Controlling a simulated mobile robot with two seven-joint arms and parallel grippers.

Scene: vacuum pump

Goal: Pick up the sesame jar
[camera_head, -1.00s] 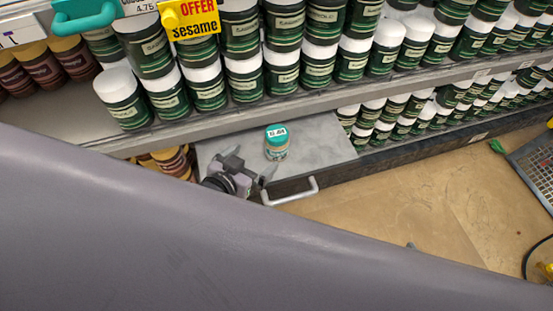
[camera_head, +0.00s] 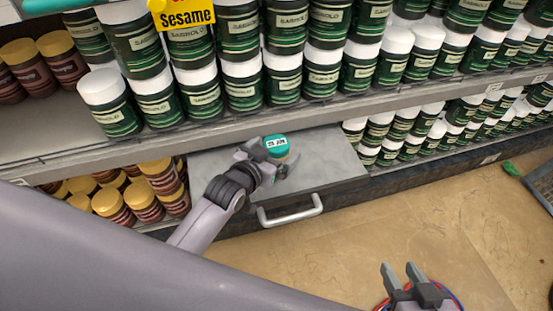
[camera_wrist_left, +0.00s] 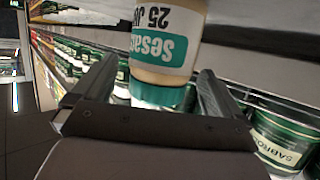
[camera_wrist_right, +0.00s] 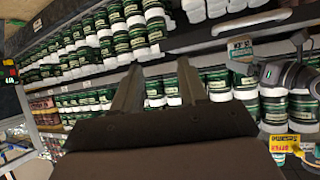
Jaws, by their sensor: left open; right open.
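The sesame jar (camera_head: 277,147), with a teal lid and a dated label, stands on the grey surface of a pulled-out drawer (camera_head: 325,160). In the left wrist view the jar (camera_wrist_left: 160,45) appears upside down, its teal lid towards my gripper. My left gripper (camera_head: 268,160) is open at the jar and partly hides it in the head view. Its two fingers (camera_wrist_left: 158,90) stand either side of the lid, with gaps showing. My right gripper (camera_head: 405,275) is open and empty above the floor at lower right.
Shelves of green jars with white lids (camera_head: 240,85) run behind and above the drawer. Brown jars with yellow lids (camera_head: 150,185) stand at lower left. The drawer has a pale handle (camera_head: 292,212). Open floor (camera_head: 430,210) lies to the right.

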